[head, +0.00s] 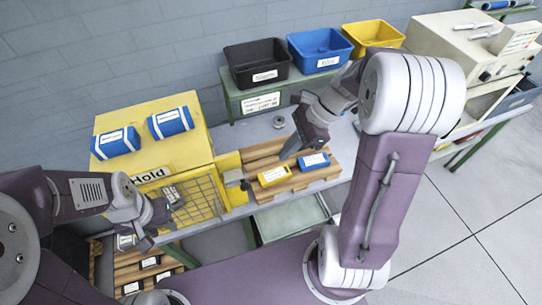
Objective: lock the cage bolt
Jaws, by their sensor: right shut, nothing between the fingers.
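The yellow cage (165,150) stands at left with a "Hold" label on its front edge. Its yellow mesh door (202,198) is below the label. A small grey fitting (234,177) at the door's right side looks like the bolt; it is too small to tell its position. My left gripper (150,232) is in front of the mesh door's left part; its fingers are blurred into the clutter, so I cannot tell whether it is open. My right gripper (287,156) is shut and empty, above the wooden pallet, to the right of the fitting.
Yellow (274,176) and blue (314,160) packs lie on the wooden pallet (255,155). Two blue packs (170,122) lie on the cage top. Black (257,65), blue (319,50) and yellow (374,38) bins stand behind. The floor at right is clear.

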